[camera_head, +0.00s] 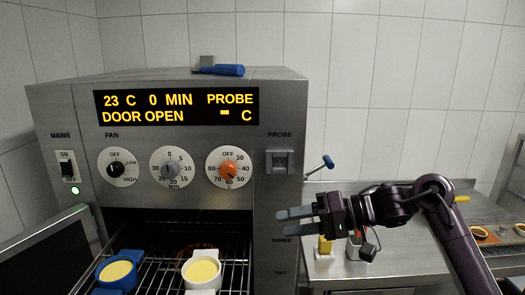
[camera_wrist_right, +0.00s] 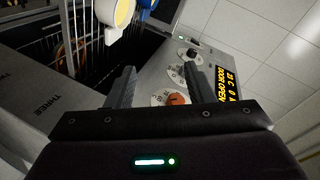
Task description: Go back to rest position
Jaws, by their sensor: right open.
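My right gripper (camera_head: 280,221) is in front of the right edge of the steel oven (camera_head: 270,185), to the right of its open chamber. Its fingers point left and are apart, with nothing between them. In the right wrist view its two fingers (camera_wrist_right: 160,80) stand apart, with the oven's knobs and display beyond them. My right arm (camera_head: 450,225) reaches in from the lower right. My left gripper is not in view.
The oven door (camera_head: 45,255) is open at the left. A blue ramekin (camera_head: 103,276) and a white ramekin (camera_head: 190,284) with yellow filling stand on the wire rack. A steel counter (camera_head: 400,262) with small items lies at the right. A blue-handled tool (camera_head: 228,70) lies on top.

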